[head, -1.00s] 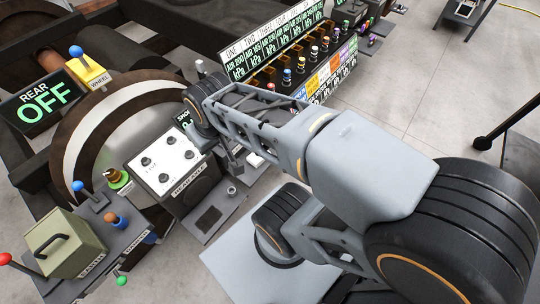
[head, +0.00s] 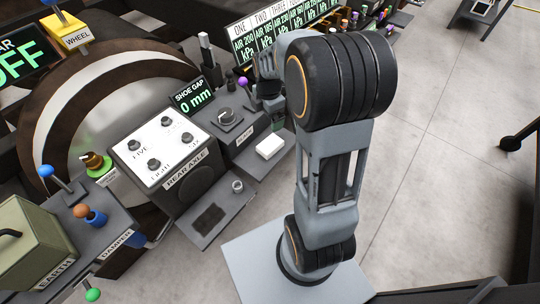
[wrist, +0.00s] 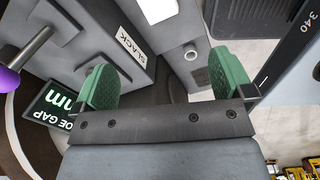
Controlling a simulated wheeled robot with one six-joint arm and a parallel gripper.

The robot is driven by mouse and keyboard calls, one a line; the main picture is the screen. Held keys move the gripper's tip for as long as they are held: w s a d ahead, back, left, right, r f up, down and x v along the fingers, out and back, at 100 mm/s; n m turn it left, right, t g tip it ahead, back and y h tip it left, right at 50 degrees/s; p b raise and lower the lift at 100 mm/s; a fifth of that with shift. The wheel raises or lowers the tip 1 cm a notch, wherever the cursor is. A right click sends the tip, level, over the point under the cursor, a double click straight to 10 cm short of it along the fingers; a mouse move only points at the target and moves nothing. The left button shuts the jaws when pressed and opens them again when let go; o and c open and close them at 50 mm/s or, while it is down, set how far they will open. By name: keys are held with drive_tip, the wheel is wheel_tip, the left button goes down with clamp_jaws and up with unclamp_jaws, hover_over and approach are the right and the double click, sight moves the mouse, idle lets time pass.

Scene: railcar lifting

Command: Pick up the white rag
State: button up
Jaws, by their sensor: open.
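A small white item (head: 270,146), which looks like the folded white rag, lies on a grey ledge right of the rear axle panel in the head view. A white patch at the top edge of the wrist view (wrist: 158,9), beside the SLACK label, looks like the same item, partly cut off. My gripper (wrist: 167,82) is open, with its two green pads wide apart and nothing seen between them. In the head view it is mostly hidden by my arm, behind and above the white item. It appears apart from the item.
The rear axle box (head: 165,150) with several knobs stands left of the white item. A dial box (head: 228,122) and the shoe gap display (head: 192,98) stand just behind it. A purple-knobbed lever (wrist: 8,80) is close to the left pad. Open floor (head: 430,180) lies to the right.

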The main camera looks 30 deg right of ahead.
wheel_tip(320, 180, down, 6)
drive_tip(key=w+d+n+b, duration=0.1)
drive_tip(key=d+n+b, duration=0.1)
drive_tip(key=n, duration=0.1)
drive_tip(key=b, duration=0.1)
hover_over(270, 144)
wheel_tip(270, 144, down, 6)
drive_tip(key=shift+s+d+f, duration=0.1)
drive_tip(key=shift+f, duration=0.1)
drive_tip(key=shift+w+f+b, duration=0.2)
drive_tip(key=shift+f+b, duration=1.05)
drive_tip(key=shift+f, duration=2)
drive_tip(key=c, duration=1)
drive_tip(key=shift+r, duration=0.1)
